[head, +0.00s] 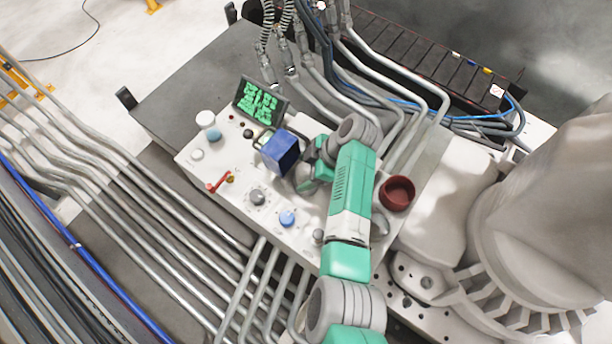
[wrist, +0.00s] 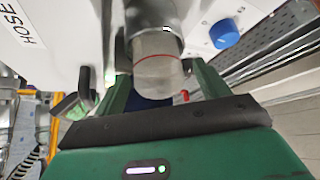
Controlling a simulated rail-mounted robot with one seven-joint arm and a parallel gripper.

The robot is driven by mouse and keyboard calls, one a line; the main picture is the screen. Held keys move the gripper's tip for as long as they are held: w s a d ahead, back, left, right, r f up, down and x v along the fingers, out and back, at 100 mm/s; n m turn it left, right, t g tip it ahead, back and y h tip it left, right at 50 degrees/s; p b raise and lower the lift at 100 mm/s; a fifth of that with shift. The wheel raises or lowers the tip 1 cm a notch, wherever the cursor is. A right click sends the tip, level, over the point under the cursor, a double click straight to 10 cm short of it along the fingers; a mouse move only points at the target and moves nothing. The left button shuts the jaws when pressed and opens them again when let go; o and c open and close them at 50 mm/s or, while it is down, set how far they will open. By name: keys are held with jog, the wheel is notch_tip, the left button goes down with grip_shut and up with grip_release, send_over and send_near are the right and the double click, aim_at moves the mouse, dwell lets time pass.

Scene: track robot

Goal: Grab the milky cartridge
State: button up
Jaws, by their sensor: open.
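The milky cartridge (wrist: 158,75) looks like a pale, cloudy cylinder with a thin red ring in the wrist view. Its upper end meets a grey metal holder (wrist: 155,18). My gripper (wrist: 162,88) is open, with one green finger on each side of the cartridge; I cannot tell whether either finger touches it. In the head view my gripper (head: 310,172) is low over the white panel, right of a blue box (head: 279,152). My arm partly covers that spot, and the cartridge is not clear there.
The white panel (head: 232,182) carries a green-lit display (head: 260,101), a red handle (head: 218,184), a blue knob (head: 287,218) and a white capped cylinder (head: 205,119). A dark red bowl (head: 397,192) stands right of my arm. Metal pipes (head: 150,215) run along the left.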

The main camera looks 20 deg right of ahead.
jog(key=c, duration=1.2)
jog(key=shift+o, duration=0.2)
notch_tip(320, 180, up, 10)
jog(key=shift+r+p, duration=0.1)
jog(key=shift+p, duration=1.05)
